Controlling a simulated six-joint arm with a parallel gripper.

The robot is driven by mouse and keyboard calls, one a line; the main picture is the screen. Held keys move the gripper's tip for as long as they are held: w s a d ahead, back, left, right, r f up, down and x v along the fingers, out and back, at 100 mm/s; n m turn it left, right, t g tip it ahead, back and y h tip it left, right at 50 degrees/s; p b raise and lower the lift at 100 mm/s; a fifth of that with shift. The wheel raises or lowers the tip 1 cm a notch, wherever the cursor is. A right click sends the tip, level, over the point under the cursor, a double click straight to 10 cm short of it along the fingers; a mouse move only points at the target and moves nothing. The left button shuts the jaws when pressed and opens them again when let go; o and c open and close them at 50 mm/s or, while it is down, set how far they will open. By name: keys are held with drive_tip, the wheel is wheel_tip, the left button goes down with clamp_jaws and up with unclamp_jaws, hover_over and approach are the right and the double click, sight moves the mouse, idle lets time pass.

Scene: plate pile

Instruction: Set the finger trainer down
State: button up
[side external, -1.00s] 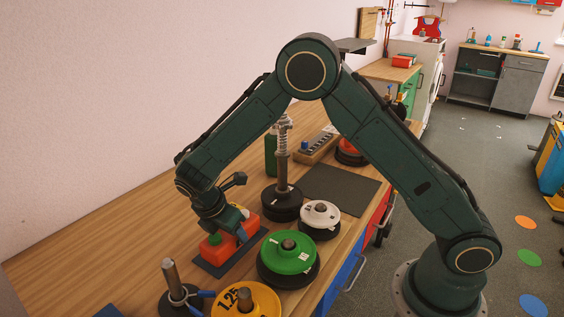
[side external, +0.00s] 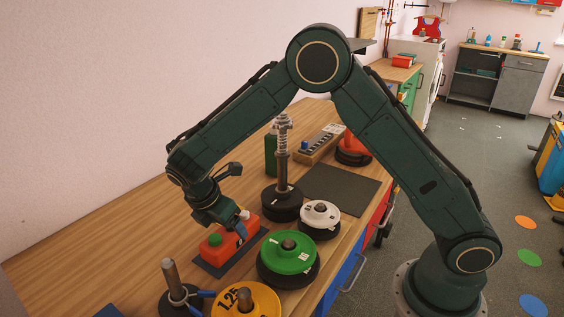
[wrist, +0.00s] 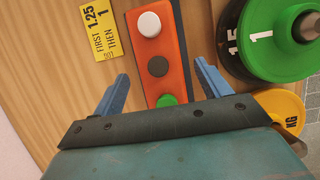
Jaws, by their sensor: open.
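The finger trainer is an orange-red block with coloured buttons (side external: 228,241), lying flat on a dark mat (side external: 204,265) on the wooden bench. In the wrist view the trainer (wrist: 172,45) shows a white, a dark and a green button in a row. My gripper (wrist: 163,84) is open, with one blue finger on each side of the trainer and a gap to both sides. In the side view my gripper (side external: 241,222) is just above the trainer's far end. The wrist view shows the green button partly hidden by my gripper.
A green weight plate (side external: 276,256) and a yellow plate (side external: 262,300) lie close to the right of the trainer. A white plate (side external: 327,217) and a post with a spring (side external: 283,155) stand behind. A yellow label (wrist: 101,33) lies left of the trainer. The bench's left side is bare.

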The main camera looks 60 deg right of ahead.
drive_tip(key=v, duration=0.8)
drive_tip(key=shift+a+r, duration=0.1)
drive_tip(key=shift+r, duration=0.25)
drive_tip(key=s+d+r+m+t+y, duration=0.2)
drive_tip(key=s+d+r+m, duration=0.65)
drive_tip(key=s+r, duration=0.3)
drive_tip(key=s+d+r+m+t+y, duration=0.1)
drive_tip(key=s+d+m+t+y, duration=0.1)
drive_tip(key=s+m, duration=0.7)
drive_tip(key=s+d+t, duration=0.1)
drive_tip(key=s, duration=0.6)
drive_tip(key=shift+d+t, duration=0.25)
drive_tip(key=shift+t, duration=0.05)
